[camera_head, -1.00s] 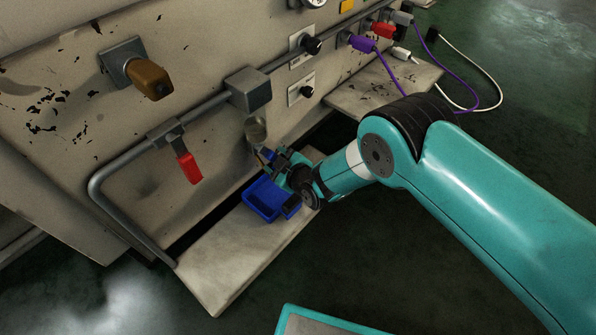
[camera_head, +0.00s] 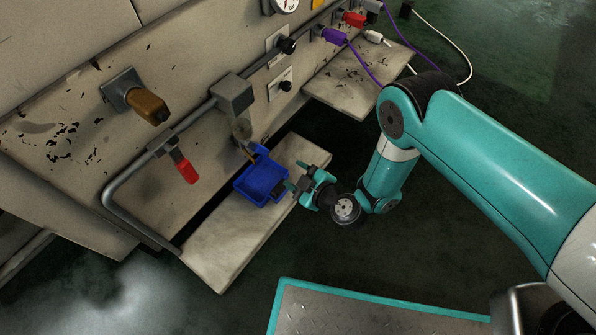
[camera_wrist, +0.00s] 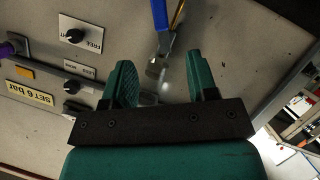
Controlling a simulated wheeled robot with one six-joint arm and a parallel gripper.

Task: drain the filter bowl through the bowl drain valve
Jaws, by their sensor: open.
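The greyish filter bowl (camera_head: 241,129) hangs below the grey block (camera_head: 234,95) on the pipe. A thin brownish strip (camera_head: 251,154) runs down from its lower end toward the blue tray (camera_head: 262,180); I cannot tell whether it is liquid or a part. My gripper (camera_head: 293,178) is open and empty, at the tray's right side, apart from the bowl.
The blue tray stands on a pale ledge (camera_head: 215,255). A red lever (camera_head: 187,171) and a brown-handled knob (camera_head: 148,105) are to the left. Black knobs (camera_head: 287,46), purple (camera_head: 333,36) and red connectors are up right. Floor right of the ledge is open.

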